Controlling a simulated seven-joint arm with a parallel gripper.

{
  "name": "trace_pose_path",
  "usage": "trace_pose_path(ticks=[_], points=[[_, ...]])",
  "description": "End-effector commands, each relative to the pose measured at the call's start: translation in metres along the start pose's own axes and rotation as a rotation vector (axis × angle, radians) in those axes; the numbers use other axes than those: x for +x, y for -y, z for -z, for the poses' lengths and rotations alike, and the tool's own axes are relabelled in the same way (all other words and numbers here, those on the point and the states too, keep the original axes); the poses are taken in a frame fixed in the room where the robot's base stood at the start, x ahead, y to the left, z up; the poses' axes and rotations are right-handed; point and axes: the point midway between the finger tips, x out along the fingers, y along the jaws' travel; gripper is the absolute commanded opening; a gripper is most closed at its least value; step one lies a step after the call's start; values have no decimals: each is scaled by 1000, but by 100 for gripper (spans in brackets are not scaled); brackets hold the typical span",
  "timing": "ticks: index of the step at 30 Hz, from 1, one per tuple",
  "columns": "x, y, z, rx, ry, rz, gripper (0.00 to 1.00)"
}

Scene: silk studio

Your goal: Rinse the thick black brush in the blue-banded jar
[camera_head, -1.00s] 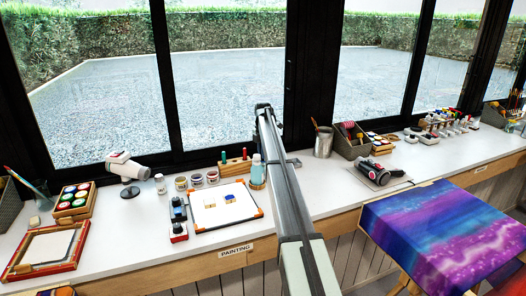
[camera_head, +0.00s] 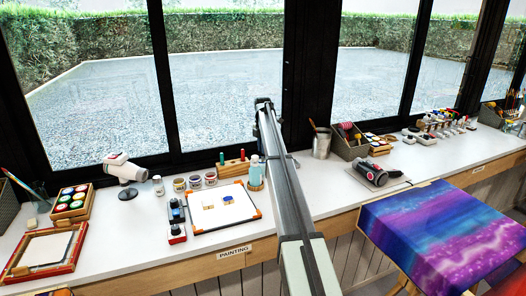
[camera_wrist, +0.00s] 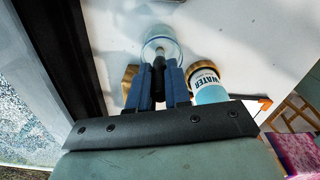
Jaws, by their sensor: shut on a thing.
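In the wrist view my gripper (camera_wrist: 158,88) points away from the camera, with its two dark blue fingers closed around a dark, thick brush (camera_wrist: 159,62). A round clear glass jar with pale bluish contents (camera_wrist: 161,36) lies straight beyond the fingertips, and the brush end overlaps it in the picture. I cannot tell how deep the brush reaches, or make out a clear blue band. A bottle labelled WATER (camera_wrist: 208,92) stands close to the right of the fingers. In the head view my arm hides the gripper, brush and jar.
The water bottle (camera_head: 256,172) stands left of my arm. A metal can (camera_head: 322,144) is at right. Windows rise behind the counter.

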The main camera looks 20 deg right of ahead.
Motion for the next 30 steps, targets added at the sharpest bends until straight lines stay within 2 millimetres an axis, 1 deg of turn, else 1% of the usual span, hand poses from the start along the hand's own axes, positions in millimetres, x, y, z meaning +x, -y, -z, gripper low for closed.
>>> trace_pose_path(ticks=[21,30], points=[[-43,1,4,0,0,0,0],[-53,1,5,0,0,1,0]])
